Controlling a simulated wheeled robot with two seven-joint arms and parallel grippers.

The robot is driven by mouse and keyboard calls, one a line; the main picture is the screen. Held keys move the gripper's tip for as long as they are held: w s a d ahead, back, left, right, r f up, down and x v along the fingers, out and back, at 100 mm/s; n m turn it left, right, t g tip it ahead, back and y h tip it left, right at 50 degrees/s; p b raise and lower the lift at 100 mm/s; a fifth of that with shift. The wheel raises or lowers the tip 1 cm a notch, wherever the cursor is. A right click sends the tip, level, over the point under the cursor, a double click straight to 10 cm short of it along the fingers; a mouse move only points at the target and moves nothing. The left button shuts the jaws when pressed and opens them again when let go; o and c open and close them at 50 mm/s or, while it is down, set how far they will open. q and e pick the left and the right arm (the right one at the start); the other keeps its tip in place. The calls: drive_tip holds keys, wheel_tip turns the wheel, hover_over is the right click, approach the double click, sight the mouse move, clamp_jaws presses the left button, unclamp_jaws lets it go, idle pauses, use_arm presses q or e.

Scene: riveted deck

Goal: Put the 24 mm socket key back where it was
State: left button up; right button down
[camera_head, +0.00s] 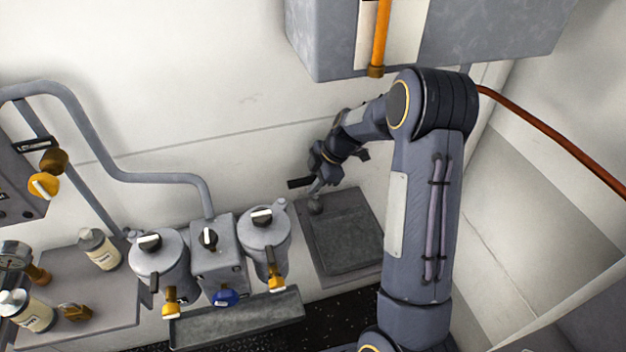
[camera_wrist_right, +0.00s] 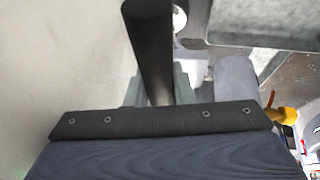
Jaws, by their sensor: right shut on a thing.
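The socket key shows in the head view as a black bar handle (camera_head: 299,183) with a short grey shaft below it. My right gripper (camera_head: 314,181) is shut on the handle close to the back wall. In the right wrist view the handle is a dark cylinder (camera_wrist_right: 150,45) between the grey fingers of my gripper (camera_wrist_right: 162,92). The shaft points down to a round grey piece (camera_head: 315,204) at the back left corner of a grey tray (camera_head: 371,265). I cannot tell whether that piece is the key's socket or a fitting, nor whether they touch. My left gripper is not in view.
Two grey canisters (camera_head: 160,268) (camera_head: 264,243) with yellow taps flank a grey box (camera_head: 218,262) left of the tray. A trough (camera_head: 237,323) lies in front of them. A grey cabinet (camera_head: 330,45) with an orange pipe (camera_head: 381,35) hangs above my right arm.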

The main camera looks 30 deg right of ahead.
drive_tip(key=shift+f, duration=0.15)
drive_tip(key=c, duration=1.3)
unclamp_jaws()
drive_tip(key=shift+o, duration=0.2)
